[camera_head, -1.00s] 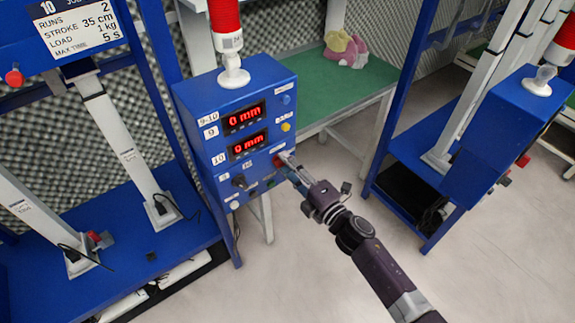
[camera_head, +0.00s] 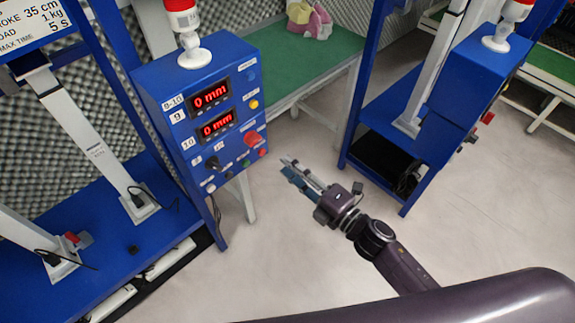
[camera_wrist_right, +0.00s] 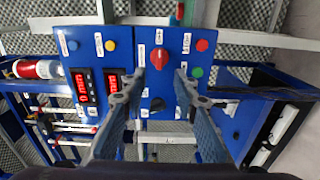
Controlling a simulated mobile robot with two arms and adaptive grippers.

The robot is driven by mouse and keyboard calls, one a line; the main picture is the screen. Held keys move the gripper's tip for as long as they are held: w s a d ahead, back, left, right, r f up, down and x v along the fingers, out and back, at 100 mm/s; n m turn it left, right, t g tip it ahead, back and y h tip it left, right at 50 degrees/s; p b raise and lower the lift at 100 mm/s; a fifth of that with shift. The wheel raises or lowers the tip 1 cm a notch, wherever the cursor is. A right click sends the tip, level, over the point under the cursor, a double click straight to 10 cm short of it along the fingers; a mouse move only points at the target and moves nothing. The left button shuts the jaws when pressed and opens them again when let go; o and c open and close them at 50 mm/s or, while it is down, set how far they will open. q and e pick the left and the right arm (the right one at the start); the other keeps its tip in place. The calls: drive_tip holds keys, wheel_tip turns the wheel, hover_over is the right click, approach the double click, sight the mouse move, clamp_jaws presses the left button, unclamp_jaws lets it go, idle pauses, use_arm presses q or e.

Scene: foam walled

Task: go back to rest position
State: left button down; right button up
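My right gripper (camera_head: 303,178) is in the head view, to the right of and below the blue control box (camera_head: 158,88), over the floor and apart from the box. In the right wrist view its two fingers (camera_wrist_right: 158,90) stand apart with nothing between them but the box face behind. A red rotary knob (camera_wrist_right: 159,58) shows between and beyond the fingertips; it also shows on the box in the head view (camera_head: 252,139). The box's two red displays (camera_head: 210,96) read 0 mm. My left gripper is not in view.
A blue rig (camera_head: 110,190) with white cylinders stands at the left. A second blue box and frame (camera_head: 450,95) stand at the right. A green-topped table (camera_head: 290,65) with a pink and yellow item (camera_head: 310,20) is behind. The floor (camera_head: 300,260) around my gripper is clear.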

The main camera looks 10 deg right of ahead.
idle(0.3)
drive_tip(key=s+d+f+m+g+h, duration=0.1)
drive_tip(key=d+f+m+h, duration=0.25)
drive_tip(key=f, duration=0.55)
drive_tip(key=s+d+f+m+g+h, duration=0.15)
drive_tip(key=d+f+m, duration=0.25)
drive_tip(key=f, duration=0.5)
drive_tip(key=s+d+f+m+g+h, duration=0.1)
drive_tip(key=s+d+f+m+h, duration=0.2)
drive_tip(key=f, duration=0.5)
drive_tip(key=s+d+f+m+g+h, duration=0.1)
drive_tip(key=s+d+f+m+g, duration=0.15)
drive_tip(key=s+f, duration=0.4)
drive_tip(key=s+d+f+m+g, duration=0.1)
drive_tip(key=s+f, duration=0.4)
drive_tip(key=s, duration=0.5)
drive_tip(key=s+d+f+m+g+h, duration=0.1)
drive_tip(key=s+f+m+g, duration=0.3)
drive_tip(key=s, duration=0.7)
drive_tip(key=s+d+f+m+g, duration=0.1)
drive_tip(key=s+f+m, duration=0.3)
drive_tip(key=s+f, duration=0.4)
drive_tip(key=s+g, duration=0.1)
drive_tip(key=s, duration=0.1)
drive_tip(key=shift+s+f+m+g+h, duration=0.25)
drive_tip(key=shift+s+m+g+h, duration=0.05)
drive_tip(key=shift+w, duration=0.1)
